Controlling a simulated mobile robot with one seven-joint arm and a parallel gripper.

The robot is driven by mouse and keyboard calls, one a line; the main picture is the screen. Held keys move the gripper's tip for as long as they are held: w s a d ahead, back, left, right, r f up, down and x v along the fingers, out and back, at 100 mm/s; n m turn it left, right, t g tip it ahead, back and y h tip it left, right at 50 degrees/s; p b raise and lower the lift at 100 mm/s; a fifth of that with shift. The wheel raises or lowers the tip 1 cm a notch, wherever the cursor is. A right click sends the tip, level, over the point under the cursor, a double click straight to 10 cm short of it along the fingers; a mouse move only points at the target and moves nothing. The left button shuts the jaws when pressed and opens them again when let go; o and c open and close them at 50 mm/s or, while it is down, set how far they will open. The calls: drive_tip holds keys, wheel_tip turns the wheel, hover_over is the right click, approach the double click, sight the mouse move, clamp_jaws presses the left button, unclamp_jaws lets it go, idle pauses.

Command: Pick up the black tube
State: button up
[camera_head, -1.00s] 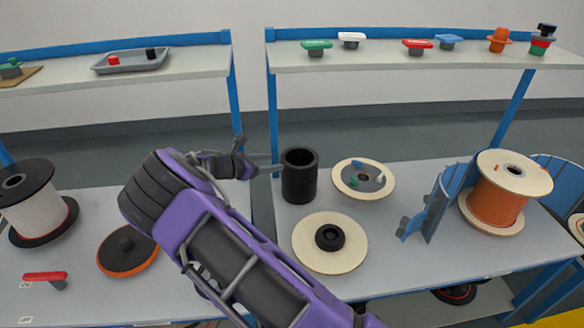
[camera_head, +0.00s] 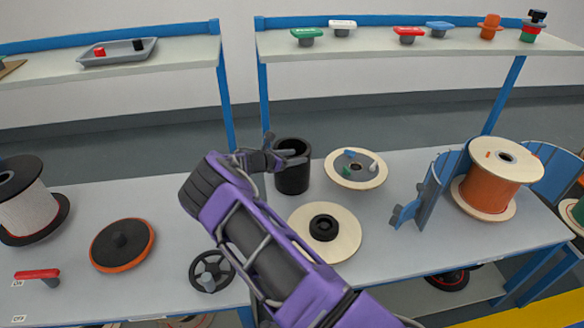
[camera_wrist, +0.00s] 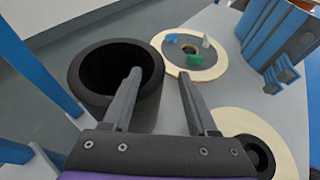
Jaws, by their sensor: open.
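The black tube (camera_head: 293,180) stands upright on the grey table, its open top facing up. In the wrist view the tube (camera_wrist: 88,88) is on the left, its hollow inside dark. My gripper (camera_head: 290,150) is at the tube's rim in the head view. In the wrist view my gripper (camera_wrist: 160,85) is open, with the left finger over the tube's opening and the right finger outside its right side. The tube wall lies between the fingers. Whether the fingers touch the wall cannot be told.
A wooden disc with small coloured pieces (camera_head: 368,177) lies right of the tube. Another disc (camera_head: 345,232) with a black hub lies in front. A blue curved panel (camera_head: 425,205) and an orange spool (camera_head: 488,190) stand further right. A blue shelf post (camera_head: 264,105) rises behind.

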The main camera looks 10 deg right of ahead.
sight(303, 156)
drive_tip(key=x, duration=0.4)
drive_tip(key=shift+w+f, duration=0.15)
drive_tip(key=shift+f, duration=0.1)
drive_tip(key=shift+c, duration=0.3)
clamp_jaws()
idle(0.9)
